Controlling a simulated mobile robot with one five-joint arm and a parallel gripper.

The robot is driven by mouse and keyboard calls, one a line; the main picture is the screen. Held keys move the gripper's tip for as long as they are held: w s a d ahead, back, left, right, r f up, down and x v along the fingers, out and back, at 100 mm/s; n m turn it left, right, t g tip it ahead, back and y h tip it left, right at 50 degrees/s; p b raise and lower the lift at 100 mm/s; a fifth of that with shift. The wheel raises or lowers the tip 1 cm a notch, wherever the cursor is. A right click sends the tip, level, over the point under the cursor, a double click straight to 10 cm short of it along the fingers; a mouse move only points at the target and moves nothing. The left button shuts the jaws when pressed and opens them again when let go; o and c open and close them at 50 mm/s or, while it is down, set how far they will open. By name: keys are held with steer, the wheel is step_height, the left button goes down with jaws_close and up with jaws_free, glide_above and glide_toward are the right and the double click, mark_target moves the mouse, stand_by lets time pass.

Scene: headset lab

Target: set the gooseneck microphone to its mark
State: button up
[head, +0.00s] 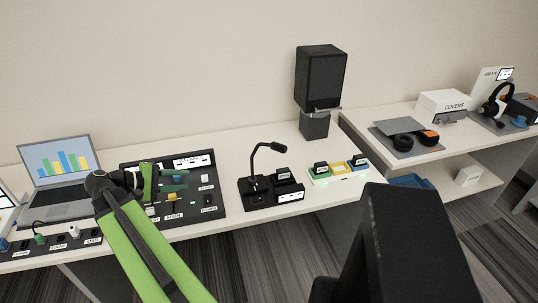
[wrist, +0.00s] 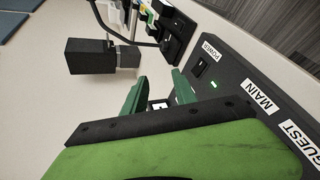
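The black gooseneck microphone (head: 268,147) rises from a dark base unit (head: 262,200) on the long white desk in the head view. Its neck bends over to the right. In the wrist view, its dark curved neck (wrist: 134,42) shows near the top, beyond my fingers. My gripper (head: 185,180) is over the dark control panel (head: 215,185), left of the microphone and apart from it. In the wrist view, my gripper (wrist: 158,90) has its green fingers apart, with no held object visible between them. I cannot clearly make out the microphone's mark.
A laptop (head: 62,170) stands left of the panel. A tray with small coloured blocks (head: 340,172) lies right of the microphone base. A black speaker (head: 320,80) stands behind. Labels POWER, MAIN and GUEST show on the panel in the wrist view. The desk behind the microphone is clear.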

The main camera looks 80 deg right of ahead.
steer(key=s+d+r+m+g+b, duration=0.1)
steer(key=s+d+r+m+g, duration=0.2)
steer(key=s, duration=0.4)
steer(key=s+d+r+g, duration=0.4)
steer(key=s+r, duration=0.1)
steer(key=s, duration=0.2)
glide_toward(275, 143)
steer(key=shift+t+y, duration=0.3)
steer(key=s+d, duration=0.2)
steer(key=d, duration=0.1)
steer(key=s+d+f, duration=0.1)
steer(key=s+d, duration=0.2)
steer(key=s+d+f, duration=0.1)
steer(key=s+d, duration=0.1)
steer(key=s, duration=0.1)
steer(key=shift+s+d, duration=0.15)
steer(key=shift+d, duration=0.25)
steer(key=shift+c, duration=0.2)
jaws_close()
steer(key=shift+f, duration=0.1)
